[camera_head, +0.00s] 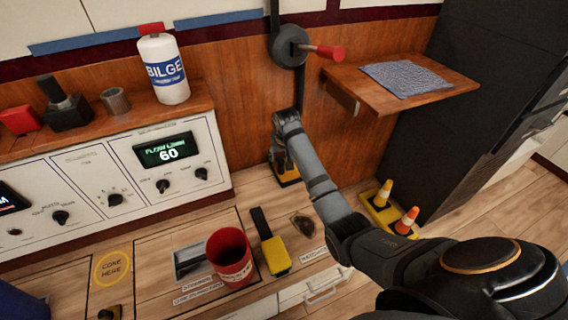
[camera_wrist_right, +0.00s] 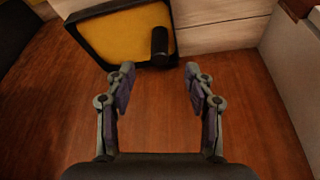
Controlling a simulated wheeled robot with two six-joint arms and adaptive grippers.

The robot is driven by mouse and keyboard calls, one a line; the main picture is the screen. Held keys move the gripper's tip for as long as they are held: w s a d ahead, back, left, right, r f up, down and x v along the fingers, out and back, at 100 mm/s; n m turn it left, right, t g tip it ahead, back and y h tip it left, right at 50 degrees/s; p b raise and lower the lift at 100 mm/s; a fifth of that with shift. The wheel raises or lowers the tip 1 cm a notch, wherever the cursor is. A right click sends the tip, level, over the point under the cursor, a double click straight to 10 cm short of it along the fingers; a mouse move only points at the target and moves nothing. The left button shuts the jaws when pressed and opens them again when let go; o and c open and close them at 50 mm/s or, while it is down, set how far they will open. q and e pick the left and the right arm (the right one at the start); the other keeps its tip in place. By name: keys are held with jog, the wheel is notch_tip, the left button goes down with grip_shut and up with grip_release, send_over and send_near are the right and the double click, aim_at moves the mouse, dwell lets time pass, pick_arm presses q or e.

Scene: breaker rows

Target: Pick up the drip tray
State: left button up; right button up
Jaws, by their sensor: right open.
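A black-rimmed yellow tray with a black cylindrical grip, which looks like the drip tray (camera_wrist_right: 110,38), shows at the top of the right wrist view. In the head view, the same tray (camera_head: 289,182) is partly hidden behind my right gripper (camera_head: 281,168), low by the wooden panel. In the wrist view, my right gripper (camera_wrist_right: 159,72) is open, with nothing between its fingers. The tray's black grip lies just beyond the fingertips, apart from them. My left gripper is not in view.
A red mug (camera_head: 230,258) and a yellow-black object (camera_head: 275,256) are on the lower counter. A yellow base with small cones (camera_head: 381,211) is right of my right arm. A wooden shelf (camera_head: 440,72) with a grey cloth and a red-handled lever (camera_head: 325,52) are above.

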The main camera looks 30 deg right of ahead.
aim_at(281, 162)
jog(key=b+x, duration=0.1)
jog(key=x, duration=0.1)
jog(key=w+b+x, duration=0.1)
jog(key=x, duration=0.1)
jog(key=shift+w+d+f, duration=0.1)
jog(key=shift+d, duration=0.05)
jog(key=b+x, duration=0.1)
jog(key=x, duration=0.1)
jog(key=b+x, duration=0.2)
jog(key=x, duration=0.1)
jog(key=shift+s+f, duration=0.2)
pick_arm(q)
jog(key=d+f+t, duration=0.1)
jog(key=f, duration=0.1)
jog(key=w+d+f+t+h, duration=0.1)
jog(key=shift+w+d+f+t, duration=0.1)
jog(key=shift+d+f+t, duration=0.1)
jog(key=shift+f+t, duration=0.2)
pick_arm(e)
jog(key=shift+r, duration=0.1)
grip_shut()
